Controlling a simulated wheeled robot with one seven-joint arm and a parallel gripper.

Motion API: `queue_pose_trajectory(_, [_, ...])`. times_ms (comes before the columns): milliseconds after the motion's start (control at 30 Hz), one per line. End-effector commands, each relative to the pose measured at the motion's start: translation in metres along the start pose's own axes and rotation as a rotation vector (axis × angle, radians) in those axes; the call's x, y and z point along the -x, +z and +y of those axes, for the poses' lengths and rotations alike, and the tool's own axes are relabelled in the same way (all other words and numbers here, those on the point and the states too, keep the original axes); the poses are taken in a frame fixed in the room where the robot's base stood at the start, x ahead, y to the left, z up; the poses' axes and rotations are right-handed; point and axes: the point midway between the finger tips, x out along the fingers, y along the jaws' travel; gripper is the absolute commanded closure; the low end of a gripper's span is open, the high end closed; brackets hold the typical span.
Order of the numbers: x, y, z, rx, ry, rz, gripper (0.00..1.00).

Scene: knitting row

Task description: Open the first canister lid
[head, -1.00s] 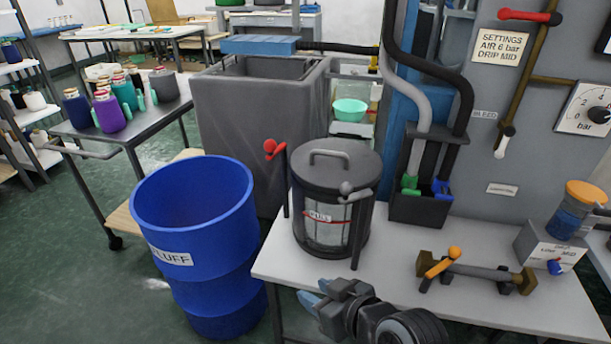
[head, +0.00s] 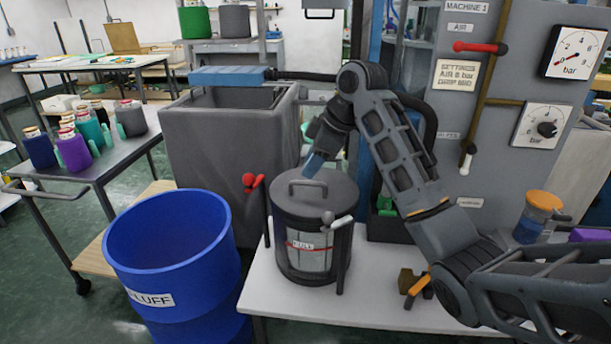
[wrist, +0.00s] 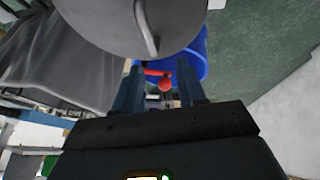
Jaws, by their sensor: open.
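The canister (head: 303,259) stands upright on the pale table, a clear-sided cylinder with a red-lined label. Its dark round lid (head: 335,190) sits on it, with a bar handle (head: 308,186) on top. A red-knobbed lever (head: 253,182) stands at its left, and a grey-knobbed one (head: 329,217) at its front right. My gripper (head: 313,165) is at the lid's far edge in the head view, open and empty. In the wrist view, the lid (wrist: 110,22) and handle (wrist: 146,27) lie beyond my fingers (wrist: 160,88); the red knob (wrist: 166,86) shows between them. Contact cannot be told.
A blue barrel (head: 168,230) stands left of the table (head: 370,306). A grey bin (head: 225,140) is behind the canister. The machine panel with gauges (head: 575,52) rises at the right.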

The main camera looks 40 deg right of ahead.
Motion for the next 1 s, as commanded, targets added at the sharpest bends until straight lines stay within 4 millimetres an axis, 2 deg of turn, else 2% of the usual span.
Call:
queue_pose_trajectory(100, [0.015, 0.006, 0.011, 0.022, -0.007, -0.036, 0.6])
queue_pose_trajectory(233, [0.014, 0.008, 0.014, 0.028, -0.013, -0.048, 0.6])
queue_pose_trajectory(700, [-0.05, 0.011, 0.013, 0.026, -0.013, -0.046, 0.6])
queue_pose_trajectory(1000, [-0.06, 0.011, 0.013, 0.027, -0.01, -0.045, 0.6])
